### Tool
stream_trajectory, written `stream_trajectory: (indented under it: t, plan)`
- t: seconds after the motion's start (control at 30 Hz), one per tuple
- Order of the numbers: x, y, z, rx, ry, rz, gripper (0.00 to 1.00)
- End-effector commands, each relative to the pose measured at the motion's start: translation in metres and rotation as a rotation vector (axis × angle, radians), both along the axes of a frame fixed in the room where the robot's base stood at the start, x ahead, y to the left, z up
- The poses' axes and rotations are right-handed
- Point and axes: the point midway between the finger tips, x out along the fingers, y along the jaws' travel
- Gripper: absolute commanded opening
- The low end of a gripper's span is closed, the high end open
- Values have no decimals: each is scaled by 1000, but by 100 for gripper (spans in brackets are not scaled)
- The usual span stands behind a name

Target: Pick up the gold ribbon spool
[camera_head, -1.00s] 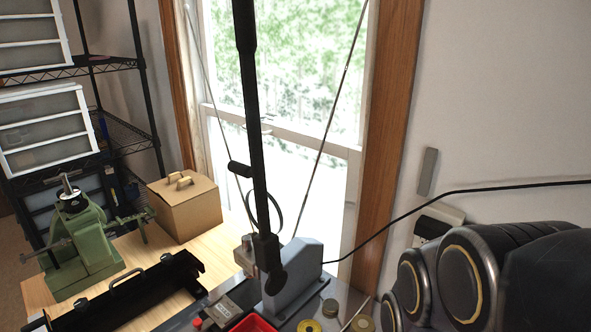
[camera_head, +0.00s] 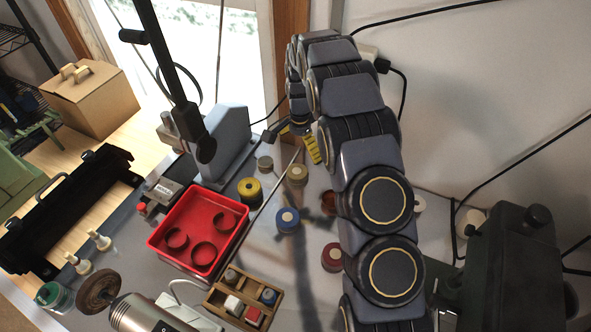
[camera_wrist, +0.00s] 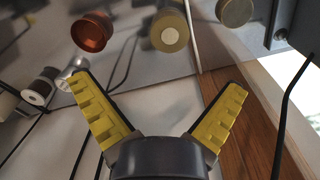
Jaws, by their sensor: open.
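The gold ribbon spool (camera_head: 298,174), with a pale round centre, stands on the grey bench top near the back. In the wrist view the gold spool (camera_wrist: 169,32) is at the top centre, beyond the fingertips. My gripper (camera_head: 313,149) is at the far end of my arm, behind the spool and slightly right of it in the head view. Its yellow fingers (camera_wrist: 158,88) are spread wide in the wrist view, with nothing between them. The gripper appears apart from the spool.
A copper spool (camera_wrist: 92,32) and a grey spool (camera_wrist: 234,10) flank the gold one. A thin rod (camera_head: 273,193) lies close by. Yellow (camera_head: 250,190), blue (camera_head: 288,219) and red (camera_head: 332,256) spools stand around. A red tray (camera_head: 155,240) is to the left. The wall and window are close behind.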

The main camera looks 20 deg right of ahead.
Motion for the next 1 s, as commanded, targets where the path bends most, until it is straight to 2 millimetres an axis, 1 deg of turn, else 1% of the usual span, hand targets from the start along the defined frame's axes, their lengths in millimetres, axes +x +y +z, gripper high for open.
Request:
stream_trajectory:
  t: [0.03,0.07,0.2,0.4,0.57,0.8,0.9,1.0]
  plan:
    - [5,-3,-12,4,-1,-28,100]
    - [7,-3,-17,6,-2,-42,100]
    - [13,-5,-29,9,-10,-75,100]
    - [14,-5,-51,9,-11,-78,100]
    - [14,-4,-62,8,-13,-78,100]
    - [14,-1,-98,9,-10,-77,100]
    - [15,-1,-106,8,-13,-76,100]
    - [15,-1,-106,8,-14,-76,100]
